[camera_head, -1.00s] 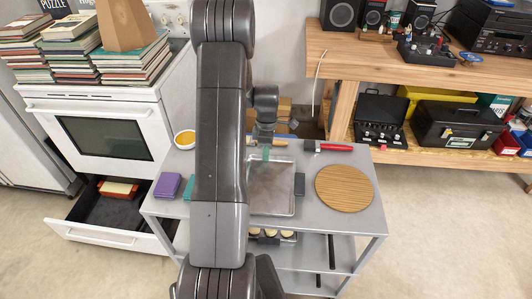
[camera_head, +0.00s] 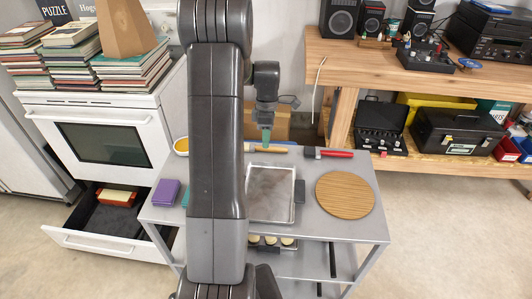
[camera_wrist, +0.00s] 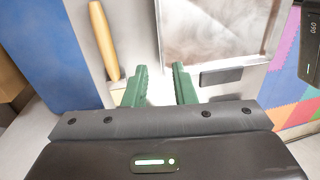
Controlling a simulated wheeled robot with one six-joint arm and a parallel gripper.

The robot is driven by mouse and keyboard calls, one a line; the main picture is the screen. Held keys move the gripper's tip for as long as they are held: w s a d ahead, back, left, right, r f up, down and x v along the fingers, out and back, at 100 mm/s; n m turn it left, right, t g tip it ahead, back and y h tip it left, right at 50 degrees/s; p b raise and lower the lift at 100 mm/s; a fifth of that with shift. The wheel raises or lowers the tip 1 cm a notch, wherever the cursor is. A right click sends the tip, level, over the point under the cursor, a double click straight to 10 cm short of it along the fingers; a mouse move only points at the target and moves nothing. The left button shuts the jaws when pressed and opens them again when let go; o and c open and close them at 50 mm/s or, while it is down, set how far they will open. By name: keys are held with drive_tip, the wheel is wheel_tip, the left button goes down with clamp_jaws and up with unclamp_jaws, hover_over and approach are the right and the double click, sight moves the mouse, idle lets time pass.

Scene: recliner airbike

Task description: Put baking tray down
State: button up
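The baking tray (camera_head: 283,211) is a shallow metal tray lying flat on the grey cart top, partly hidden behind my arm. It has a dark handle piece (camera_head: 299,190) on its right side. The tray also shows in the wrist view (camera_wrist: 215,59), beyond my fingers. My gripper (camera_head: 266,136) is above the cart's back edge, apart from the tray and raised above it. Its green fingers (camera_wrist: 159,85) stand apart with nothing between them, so it is open and empty.
A round wooden board (camera_head: 345,192) lies right of the tray. A purple block (camera_head: 166,192) is at left. The oven's lower drawer (camera_head: 100,240) is open.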

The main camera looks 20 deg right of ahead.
drive_tip(key=shift+w+d+r, duration=0.1)
drive_tip(key=shift+w+r, duration=0.05)
drive_tip(key=shift+r, duration=0.65)
drive_tip(key=shift+w+r, duration=0.1)
drive_tip(key=shift+r, duration=0.65)
